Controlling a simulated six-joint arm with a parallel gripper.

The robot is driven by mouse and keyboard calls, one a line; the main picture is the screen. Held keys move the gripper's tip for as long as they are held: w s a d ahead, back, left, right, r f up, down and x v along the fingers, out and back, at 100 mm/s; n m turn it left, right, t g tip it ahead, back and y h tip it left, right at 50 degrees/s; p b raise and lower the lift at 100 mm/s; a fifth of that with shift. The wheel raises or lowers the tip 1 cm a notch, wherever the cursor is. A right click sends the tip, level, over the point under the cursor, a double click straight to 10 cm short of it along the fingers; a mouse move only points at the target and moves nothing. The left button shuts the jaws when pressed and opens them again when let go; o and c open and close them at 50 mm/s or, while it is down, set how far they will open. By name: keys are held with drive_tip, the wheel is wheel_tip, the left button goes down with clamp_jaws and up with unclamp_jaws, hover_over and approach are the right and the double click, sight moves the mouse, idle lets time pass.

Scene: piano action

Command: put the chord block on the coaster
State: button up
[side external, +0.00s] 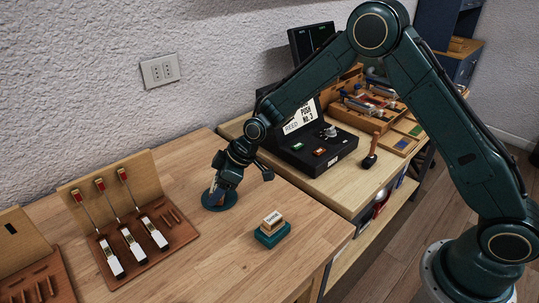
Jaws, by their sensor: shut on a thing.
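My gripper (217,186) points down over a round dark teal coaster (231,200) on the wooden bench. It is shut on a small block, which I take to be the chord block (212,185); only a pale and reddish bit shows between the fingers. The block is low over the coaster, and I cannot tell whether it touches it. A second block (272,221), cream and brown with a dark label, sits on a square teal base (272,238) to the right and nearer the camera. The label is too small to read.
A brown board (170,243) with several red-tipped hammers and white keys stands at left, beside another wooden rack (40,275). A black box (315,150) with buttons stands behind at right. The bench front is clear.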

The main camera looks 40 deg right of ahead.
drive_tip(key=shift+f, duration=0.1)
drive_tip(key=o, duration=1)
drive_tip(key=shift+v, duration=0.75)
drive_tip(key=v, duration=1)
drive_tip(key=shift+r, duration=0.4)
